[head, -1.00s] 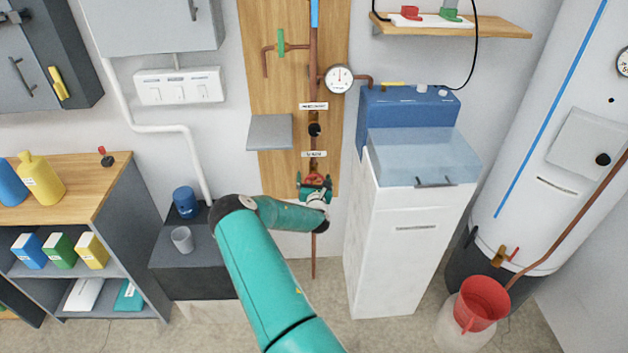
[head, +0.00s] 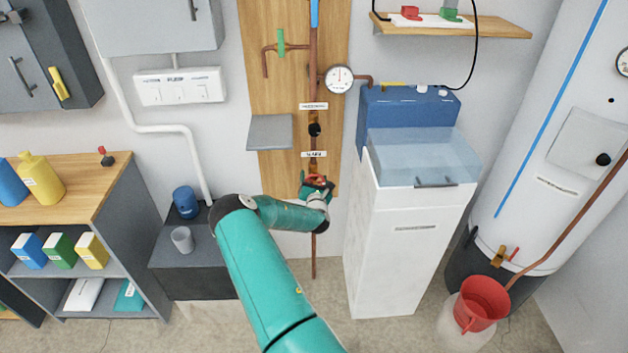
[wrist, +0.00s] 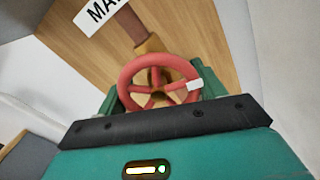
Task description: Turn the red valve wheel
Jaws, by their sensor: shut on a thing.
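The red valve wheel (wrist: 128,84) sits on a brass valve body (wrist: 152,45) on the copper pipe, in front of the wooden board. It has several spokes and a white mark on its right rim. In the head view the wheel (head: 318,180) is small and partly hidden by my gripper (head: 317,186). My gripper (wrist: 160,95) has a green finger on each side of the wheel and is shut on its rim. The wheel's lower edge is hidden behind the gripper's dark front bar in the wrist view.
A white label (wrist: 100,14) is above the valve. A black knob (head: 314,130) and a pressure gauge (head: 339,79) are higher on the pipework. A grey shelf (head: 270,131) juts out at left. A white cabinet (head: 408,240) stands close at right.

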